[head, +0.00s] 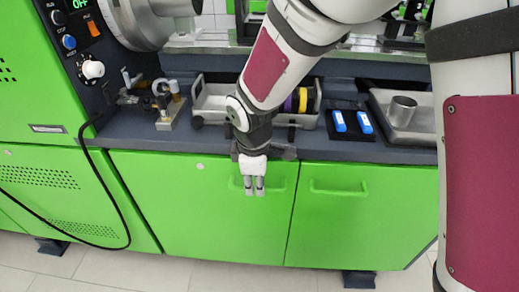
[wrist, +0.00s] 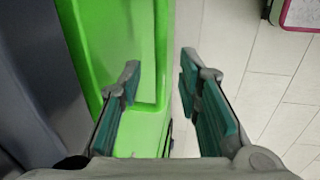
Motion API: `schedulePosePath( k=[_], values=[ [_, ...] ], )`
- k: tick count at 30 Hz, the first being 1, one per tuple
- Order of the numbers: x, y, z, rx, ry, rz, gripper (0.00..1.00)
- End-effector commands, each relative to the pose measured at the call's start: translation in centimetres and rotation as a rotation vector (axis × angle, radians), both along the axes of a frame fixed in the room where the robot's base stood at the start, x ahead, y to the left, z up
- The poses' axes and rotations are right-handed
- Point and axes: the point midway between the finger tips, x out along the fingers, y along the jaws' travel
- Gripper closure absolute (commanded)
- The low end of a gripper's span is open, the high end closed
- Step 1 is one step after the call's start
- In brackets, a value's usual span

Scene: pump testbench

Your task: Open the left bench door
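The left bench door (head: 185,215) is a flat green panel under the worktop, and it looks closed. Its green bar handle (head: 280,184) is partly covered by my gripper (head: 254,190) in the head view. In the wrist view the handle (wrist: 162,60) runs between the two spread teal-padded fingers of my gripper (wrist: 160,88). One finger is on the door side and the other on the floor side. A gap shows between the handle and the floor-side finger. Whether the door-side finger touches the handle or panel I cannot tell.
The right bench door (head: 355,225) with its own handle (head: 340,188) is closed beside it. A black cable (head: 105,190) hangs in front of the vented panel at left. The worktop above holds a metal tray (head: 212,103), blue-labelled items and a cup (head: 402,112). The tiled floor in front is clear.

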Motion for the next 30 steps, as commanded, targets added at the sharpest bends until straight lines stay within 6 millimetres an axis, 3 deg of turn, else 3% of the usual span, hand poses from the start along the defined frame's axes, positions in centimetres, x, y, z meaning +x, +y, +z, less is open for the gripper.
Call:
schedulePosePath(
  k=[6, 15, 16, 20, 30],
  values=[
    [0.3, 0.0, -1.8, -0.001, 0.001, 0.0, 0.69],
    [0.4, 0.0, -1.9, 0.0, 0.0, 0.0, 0.69],
    [0.4, 0.0, -1.9, 0.0, 0.0, 0.0, 0.71],
    [0.4, 0.0, -1.9, 0.0, 0.0, 0.0, 1.0],
    [0.3, 0.0, -1.9, 0.0, 0.0, -0.008, 1.0]
  ],
)
